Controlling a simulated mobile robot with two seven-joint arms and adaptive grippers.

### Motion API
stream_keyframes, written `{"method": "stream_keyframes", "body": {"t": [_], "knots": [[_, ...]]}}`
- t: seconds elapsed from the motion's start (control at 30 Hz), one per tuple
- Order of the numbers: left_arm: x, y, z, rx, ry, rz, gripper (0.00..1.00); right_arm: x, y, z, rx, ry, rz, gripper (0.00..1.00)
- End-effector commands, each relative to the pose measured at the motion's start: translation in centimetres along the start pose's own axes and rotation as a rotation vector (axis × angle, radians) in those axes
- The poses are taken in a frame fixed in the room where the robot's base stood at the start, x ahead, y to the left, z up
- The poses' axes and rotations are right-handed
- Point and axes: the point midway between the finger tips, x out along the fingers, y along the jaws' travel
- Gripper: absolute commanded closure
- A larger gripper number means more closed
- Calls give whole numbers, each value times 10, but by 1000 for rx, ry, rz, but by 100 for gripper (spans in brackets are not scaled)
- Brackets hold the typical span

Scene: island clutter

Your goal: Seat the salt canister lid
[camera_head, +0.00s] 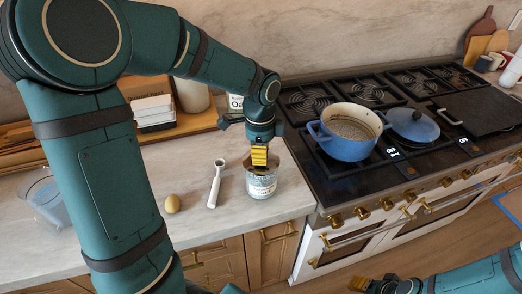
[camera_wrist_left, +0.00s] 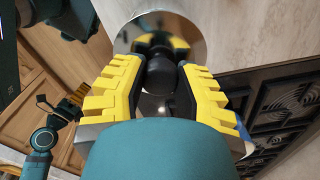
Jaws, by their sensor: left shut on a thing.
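The salt canister (camera_head: 262,186) is a pale, patterned round tin standing on the counter near the stove. My left gripper (camera_head: 259,160) is directly above it, pointing down. In the left wrist view, my left gripper (camera_wrist_left: 160,90) is shut on the dark knob of the lid, a round shiny metal disc (camera_wrist_left: 188,27). The lid is at the canister's mouth; whether it touches the rim or sits level I cannot tell.
A white-handled utensil (camera_head: 215,185) and an egg-shaped object (camera_head: 172,204) lie left of the canister. A clear container (camera_head: 45,199) stands at far left. The stove, with a blue pot (camera_head: 347,145) and a blue lid (camera_head: 414,126), is to the right. Boxes (camera_head: 153,113) stand behind.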

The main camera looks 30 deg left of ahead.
Motion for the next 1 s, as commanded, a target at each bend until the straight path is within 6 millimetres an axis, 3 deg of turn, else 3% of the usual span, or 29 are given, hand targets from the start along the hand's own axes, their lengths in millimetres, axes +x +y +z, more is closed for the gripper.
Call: {"method": "stream_keyframes", "body": {"t": [0.83, 0.87, 0.9, 0.93, 1.0], "knots": [[20, 0, 0, 0, -1, 0, 100, 13, 5, 2, 0, 0, 0, 53], [19, 0, 0, 0, 0, 0, 60, 12, 5, 2, 0, 0, 0, 53], [19, 0, 0, 0, 0, 0, 46, 12, 4, 2, 0, 0, 0, 53], [19, 0, 0, 0, 0, 0, 40, 12, 4, 2, 0, 0, 0, 53], [19, 0, 0, 0, 0, 0, 40, 12, 4, 2, 0, 0, 0, 53]]}}
